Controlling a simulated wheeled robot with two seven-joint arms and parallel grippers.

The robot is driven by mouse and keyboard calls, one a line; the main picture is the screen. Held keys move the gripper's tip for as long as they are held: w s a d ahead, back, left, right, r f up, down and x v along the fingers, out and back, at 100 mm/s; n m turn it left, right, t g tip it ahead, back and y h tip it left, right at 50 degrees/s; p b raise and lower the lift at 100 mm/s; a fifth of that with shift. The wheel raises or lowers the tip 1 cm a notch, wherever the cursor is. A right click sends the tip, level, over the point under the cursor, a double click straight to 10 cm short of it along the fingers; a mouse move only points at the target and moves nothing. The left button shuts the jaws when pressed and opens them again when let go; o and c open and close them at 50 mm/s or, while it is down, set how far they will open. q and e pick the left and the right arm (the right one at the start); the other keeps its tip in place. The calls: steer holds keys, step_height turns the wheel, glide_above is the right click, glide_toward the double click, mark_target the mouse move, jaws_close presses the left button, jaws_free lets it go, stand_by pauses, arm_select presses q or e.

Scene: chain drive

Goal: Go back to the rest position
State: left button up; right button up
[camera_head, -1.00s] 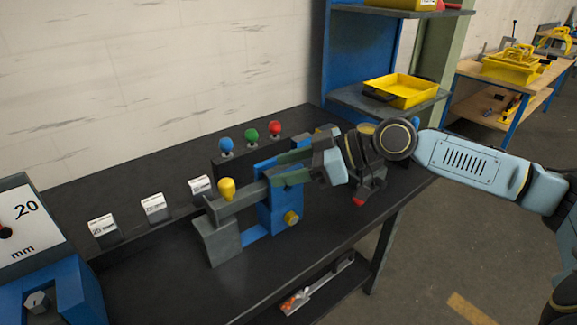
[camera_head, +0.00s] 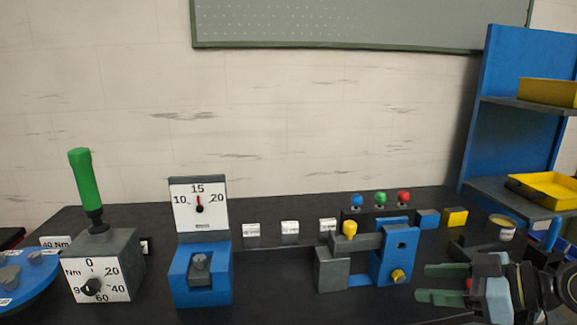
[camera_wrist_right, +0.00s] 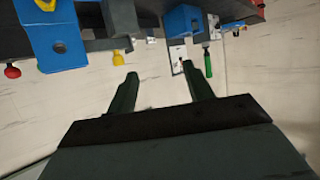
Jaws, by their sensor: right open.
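My right gripper (camera_head: 424,283) is at the lower right in the head view, its two green fingers apart and pointing left. It is empty. It is to the right of the blue and grey fixture (camera_head: 388,262), with a gap between the fingertips and the fixture. In the right wrist view the same gripper (camera_wrist_right: 160,73) shows parted fingers with nothing between them. The fixture (camera_wrist_right: 55,38) appears there upside down at the upper left. My left gripper is in neither view.
A dial gauge (camera_head: 199,207) on a blue base and a grey torque box (camera_head: 102,262) with a green handle stand left on the dark bench (camera_head: 270,295). Blue, green and red knobs (camera_head: 380,198) stand behind the fixture. A blue shelf (camera_head: 515,130) with yellow trays rises at right.

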steer(key=s+a+f+g+h, duration=0.1)
steer(key=s+a+f, duration=0.2)
steer(key=f, duration=0.3)
steer(key=s+a+f+m+g+h, duration=0.1)
steer(key=s+a+f, duration=0.25)
steer(key=f, duration=0.25)
steer(key=s+a+f+g+h, duration=0.1)
steer(key=s+a+f, duration=0.15)
steer(key=f, duration=0.35)
steer(key=s+d+f+m+g+h, duration=0.1)
steer(key=s+d+f+m+h, duration=0.25)
steer(key=s, duration=0.35)
steer(key=s+d+f+m+g+h, duration=0.1)
steer(key=s+d+f+m+h, duration=0.25)
steer(key=s, duration=0.25)
step_height(320, 180, down, 23)
steer(key=s, duration=0.1)
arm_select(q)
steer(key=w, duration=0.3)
arm_select(e)
steer(key=s+d+f+g, duration=0.1)
steer(key=s+d+f, duration=0.1)
steer(key=s+f, duration=0.6)
steer(key=s+d+f+g, duration=0.1)
steer(key=s+f, duration=0.7)
steer(key=s, duration=0.1)
steer(key=shift+d+h, duration=0.35)
steer(key=shift+h, duration=0.05)
